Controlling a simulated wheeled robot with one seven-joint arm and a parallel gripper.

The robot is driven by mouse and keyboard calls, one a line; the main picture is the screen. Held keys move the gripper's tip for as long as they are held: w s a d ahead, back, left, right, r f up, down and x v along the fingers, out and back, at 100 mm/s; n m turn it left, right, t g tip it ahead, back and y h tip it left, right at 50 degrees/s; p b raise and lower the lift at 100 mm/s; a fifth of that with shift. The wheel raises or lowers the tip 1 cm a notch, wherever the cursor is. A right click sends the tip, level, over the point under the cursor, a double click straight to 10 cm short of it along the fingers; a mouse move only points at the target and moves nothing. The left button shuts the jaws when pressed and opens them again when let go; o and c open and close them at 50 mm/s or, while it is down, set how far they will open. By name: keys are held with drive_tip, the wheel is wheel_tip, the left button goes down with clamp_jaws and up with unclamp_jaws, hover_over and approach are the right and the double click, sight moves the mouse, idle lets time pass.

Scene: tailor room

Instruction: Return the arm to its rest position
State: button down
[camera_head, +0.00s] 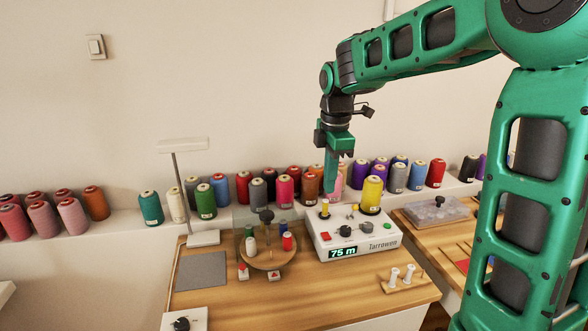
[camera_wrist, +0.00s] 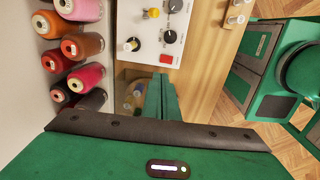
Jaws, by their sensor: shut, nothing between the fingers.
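My green arm reaches in from the right in the head view. My gripper (camera_head: 331,190) points down above the white winder machine (camera_head: 377,240), near its left end. Its fingers are together and hold nothing. In the wrist view the shut fingers (camera_wrist: 161,95) show beside the same machine (camera_wrist: 150,40). The machine's display reads 75 m. A yellow spool (camera_head: 371,195) stands on the machine's right side, and a small yellow-topped post (camera_head: 324,208) stands just below my gripper. Whether the fingertips touch anything is hard to tell.
A wooden table (camera_head: 250,304) carries a round spool holder (camera_head: 268,255) behind a clear screen, a lamp (camera_head: 203,237), a grey mat (camera_head: 201,270) and a small rack with white bobbins (camera_head: 403,275). Many thread cones line the wall ledge behind. Open air lies above the table.

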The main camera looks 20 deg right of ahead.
drive_tip(key=shift+d, duration=0.1)
drive_tip(key=s+d+f+m, duration=0.2)
drive_tip(key=s+d+m, duration=0.2)
drive_tip(key=s+m, duration=0.4)
drive_tip(key=s+d+f+m, duration=0.2)
drive_tip(key=s+m, duration=0.5)
drive_tip(key=s, duration=0.6)
drive_tip(key=s+d+f+m, duration=0.2)
drive_tip(key=s+d+m, duration=0.3)
drive_tip(key=s+m, duration=0.3)
drive_tip(key=shift+s+d+f+m+g, duration=0.3)
drive_tip(key=shift+s+d+f, duration=0.05)
drive_tip(key=shift+s, duration=0.9)
drive_tip(key=shift+w+f, duration=0.25)
drive_tip(key=shift+w, duration=0.4)
